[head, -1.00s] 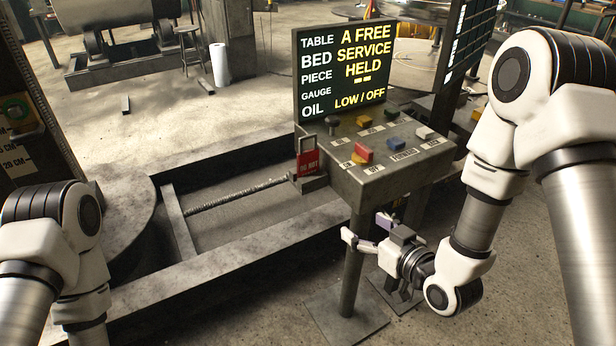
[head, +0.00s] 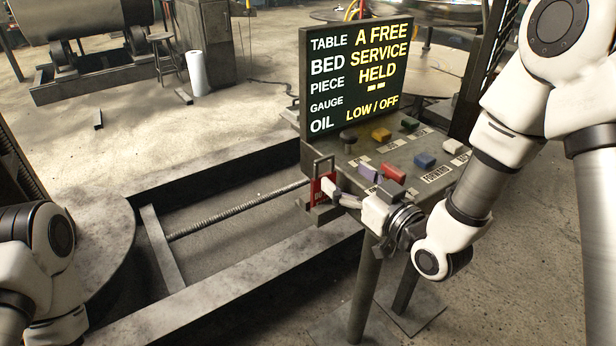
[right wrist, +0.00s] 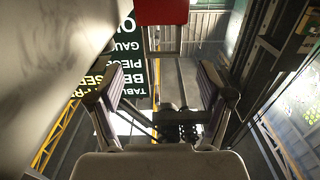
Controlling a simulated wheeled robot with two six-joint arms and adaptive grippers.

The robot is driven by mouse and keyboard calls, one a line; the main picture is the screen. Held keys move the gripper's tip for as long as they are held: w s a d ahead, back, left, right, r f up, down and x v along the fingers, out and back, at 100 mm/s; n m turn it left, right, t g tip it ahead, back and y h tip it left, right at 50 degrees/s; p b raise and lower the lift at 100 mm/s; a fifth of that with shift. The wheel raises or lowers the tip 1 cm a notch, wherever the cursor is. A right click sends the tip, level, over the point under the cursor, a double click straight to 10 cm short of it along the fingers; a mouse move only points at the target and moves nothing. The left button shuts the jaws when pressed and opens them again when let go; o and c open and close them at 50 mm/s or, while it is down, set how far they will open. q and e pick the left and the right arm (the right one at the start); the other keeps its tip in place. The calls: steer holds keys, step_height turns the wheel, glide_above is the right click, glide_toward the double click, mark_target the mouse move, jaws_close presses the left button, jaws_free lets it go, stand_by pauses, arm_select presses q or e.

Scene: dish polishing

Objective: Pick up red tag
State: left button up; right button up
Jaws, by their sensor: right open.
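The red tag (head: 318,192) with white lettering hangs below a metal shackle at the left front corner of the control console (head: 400,165). My right gripper (head: 350,186) is open, just right of the tag, and one finger overlaps the tag's edge in the head view. I cannot tell if they touch. In the right wrist view the red tag (right wrist: 161,12) shows at the top middle, beyond the two spread fingers (right wrist: 160,88), with nothing between them. My left gripper is out of view; only its arm shows at the left edge.
The console has colored buttons and levers, and a lit sign (head: 352,80) stands behind it. A post (head: 364,290) holds it up. A machine bed with a long screw (head: 240,208) lies left of the tag. Open floor lies beyond the bed.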

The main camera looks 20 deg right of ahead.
mark_target(325, 157)
steer(key=shift+w+a+r, duration=0.15)
steer(key=shift+w, duration=0.25)
steer(key=shift+w+a+r, duration=0.15)
steer(key=shift+w, duration=0.2)
steer(key=p+x, duration=0.2)
steer(key=x, duration=0.3)
steer(key=shift+w+a+f, duration=0.1)
steer(key=shift+w+a, duration=0.1)
steer(key=shift+a, duration=0.1)
steer(key=shift+s+d, duration=0.1)
steer(key=shift+c, duration=1.4)
steer(key=c, duration=1.1)
